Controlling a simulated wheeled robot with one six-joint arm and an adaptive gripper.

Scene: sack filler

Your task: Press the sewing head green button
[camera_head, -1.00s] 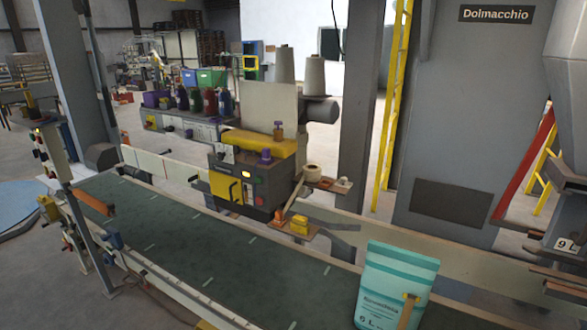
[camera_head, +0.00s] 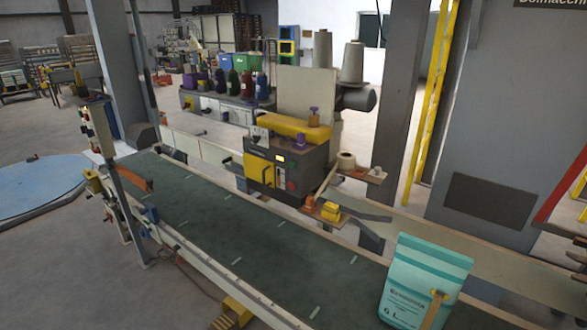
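The sewing head (camera_head: 312,160) is a dark box with a yellow top cover and a yellow handle, standing over the far side of the conveyor near the middle of the view. Its front panel carries a lit yellow display (camera_head: 281,158) and a red button (camera_head: 291,185). The green button is too small to make out clearly on this panel now.
The green conveyor belt (camera_head: 205,215) runs across the front. A teal and white sack (camera_head: 428,285) stands on it at the lower right. A control post (camera_head: 100,130) stands at the left. A small shelf (camera_head: 325,212) juts out beside the sewing head.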

